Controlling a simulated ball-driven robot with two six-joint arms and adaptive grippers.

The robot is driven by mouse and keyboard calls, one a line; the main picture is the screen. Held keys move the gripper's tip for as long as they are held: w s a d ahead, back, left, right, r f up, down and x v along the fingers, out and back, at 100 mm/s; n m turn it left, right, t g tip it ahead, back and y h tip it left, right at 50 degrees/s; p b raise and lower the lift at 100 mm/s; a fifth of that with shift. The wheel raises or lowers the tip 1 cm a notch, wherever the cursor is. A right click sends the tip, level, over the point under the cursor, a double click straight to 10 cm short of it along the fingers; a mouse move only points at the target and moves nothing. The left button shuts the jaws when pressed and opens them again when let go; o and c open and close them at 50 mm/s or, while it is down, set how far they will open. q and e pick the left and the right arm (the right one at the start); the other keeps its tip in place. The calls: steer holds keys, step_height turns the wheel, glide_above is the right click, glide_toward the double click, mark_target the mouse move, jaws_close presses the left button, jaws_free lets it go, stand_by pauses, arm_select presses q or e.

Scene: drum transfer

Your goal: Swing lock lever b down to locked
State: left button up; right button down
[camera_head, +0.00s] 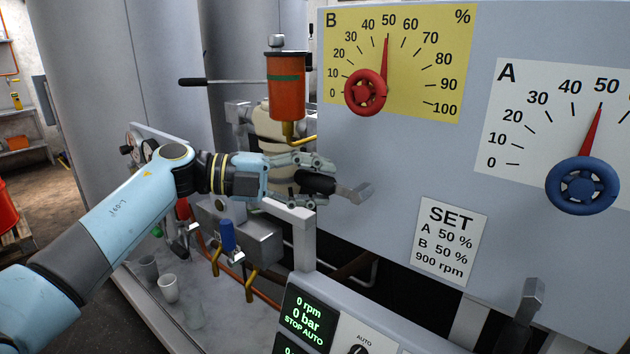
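A lock lever, which I take to be lock lever b, has a black grip (320,185) and a bent grey metal end (357,192). It lies roughly level in front of the grey panel, below the yellow B dial. My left gripper (318,180) comes in from the left with one finger above the black grip and one below it. The fingers appear closed on the grip and hide part of it. A second, similar lever (527,305) is at the lower right, with its grey end up and black part below. My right gripper is not in view.
An orange cup-shaped vessel (287,95) with a brass spout hangs just above my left gripper. The grey panel carries dial B (440,50), dial A (520,130) and a SET card (450,240). Below are a display (307,315), a blue-handled valve (228,235) and white cups (169,288).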

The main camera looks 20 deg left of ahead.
arm_select(q)
jaws_close()
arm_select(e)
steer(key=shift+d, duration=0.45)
arm_select(q)
steer(key=shift+f, duration=0.25)
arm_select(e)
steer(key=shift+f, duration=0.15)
